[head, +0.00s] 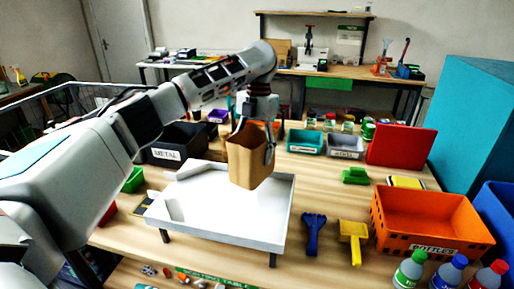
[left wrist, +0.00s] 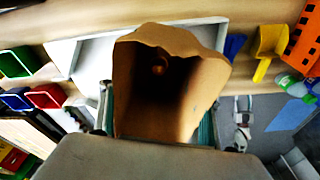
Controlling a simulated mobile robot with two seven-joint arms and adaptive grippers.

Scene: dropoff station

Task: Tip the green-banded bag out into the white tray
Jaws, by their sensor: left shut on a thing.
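A brown paper bag (head: 247,160) hangs above the white tray (head: 190,205), upright or nearly so in the head view. My left gripper (head: 257,122) is shut on the bag, with a finger down its right side. I cannot make out a green band on it. In the left wrist view the bag's open mouth (left wrist: 190,85) faces the camera, with a small reddish-brown thing (left wrist: 158,69) in its dark inside. The tray stands on short legs on the wooden table; its bright floor looks empty. My right gripper is not in view.
Several bottles (head: 409,270) stand at the front right. A dark bin marked METAL (head: 178,142) and teal (head: 305,141) and grey bins (head: 345,145) stand behind.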

